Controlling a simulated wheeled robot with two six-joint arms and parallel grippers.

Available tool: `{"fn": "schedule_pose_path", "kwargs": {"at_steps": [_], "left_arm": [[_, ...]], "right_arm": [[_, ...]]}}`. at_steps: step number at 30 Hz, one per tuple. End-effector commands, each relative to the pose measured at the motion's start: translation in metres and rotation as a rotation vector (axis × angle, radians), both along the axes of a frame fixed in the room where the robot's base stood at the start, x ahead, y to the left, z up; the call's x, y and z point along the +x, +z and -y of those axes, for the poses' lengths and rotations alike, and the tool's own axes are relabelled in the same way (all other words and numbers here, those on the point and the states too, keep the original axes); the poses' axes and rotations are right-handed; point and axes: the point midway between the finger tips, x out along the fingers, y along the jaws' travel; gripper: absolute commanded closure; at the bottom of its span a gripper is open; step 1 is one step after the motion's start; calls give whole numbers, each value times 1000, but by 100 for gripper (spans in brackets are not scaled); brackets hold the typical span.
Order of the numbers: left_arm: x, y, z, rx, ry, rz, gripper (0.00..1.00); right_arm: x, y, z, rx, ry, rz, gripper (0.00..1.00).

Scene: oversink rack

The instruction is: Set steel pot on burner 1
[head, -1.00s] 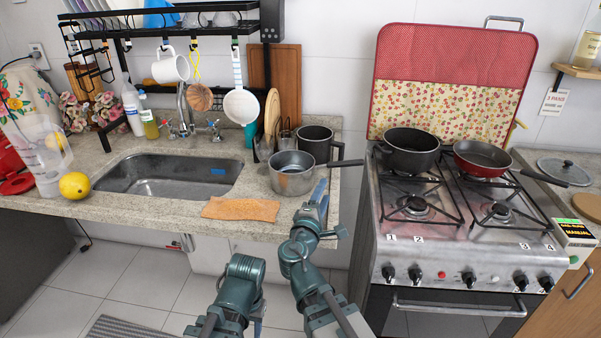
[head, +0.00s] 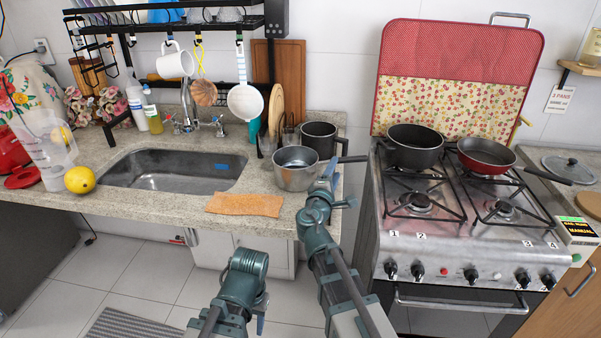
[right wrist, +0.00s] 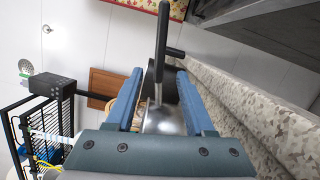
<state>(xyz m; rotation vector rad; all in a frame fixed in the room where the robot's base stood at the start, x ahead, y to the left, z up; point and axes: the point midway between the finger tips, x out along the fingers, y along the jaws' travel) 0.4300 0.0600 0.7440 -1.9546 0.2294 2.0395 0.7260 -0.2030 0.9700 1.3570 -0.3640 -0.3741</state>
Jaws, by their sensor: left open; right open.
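The steel pot (head: 294,176) stands upright on the counter right of the sink, its dark handle (head: 352,159) pointing right toward the stove. My right gripper (head: 330,168) is open at the pot's right side, by the handle. In the right wrist view its blue fingers (right wrist: 157,95) are apart, with the shiny pot (right wrist: 165,122) and the dark handle (right wrist: 161,45) showing between them. My left gripper (head: 261,325) is low in front of the counter, open and empty, mostly hidden by its arm. The stove's front left burner (head: 420,202) is bare; labels 1 and 2 sit near it.
A black pot (head: 414,150) stands on the back left burner and a red pan (head: 486,157) on the back right. A dark pot (head: 319,138) stands close behind the steel pot. An orange cloth (head: 245,205) lies at the counter's front. A gap separates counter and stove.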

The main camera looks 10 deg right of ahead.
Motion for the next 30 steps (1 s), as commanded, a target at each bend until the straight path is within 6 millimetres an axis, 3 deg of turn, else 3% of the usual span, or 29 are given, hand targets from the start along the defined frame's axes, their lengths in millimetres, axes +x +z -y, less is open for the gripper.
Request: {"fn": "schedule_pose_path", "kwargs": {"at_steps": [10,18,27,30], "left_arm": [[0,2,0,0,0,0,50],[0,2,0,0,0,0,50],[0,2,0,0,0,0,50],[0,2,0,0,0,0,50]], "right_arm": [[44,2,14,0,-1,0,46],[47,2,17,0,0,0,46],[47,2,17,0,0,0,98],[47,2,17,0,0,0,100]]}}
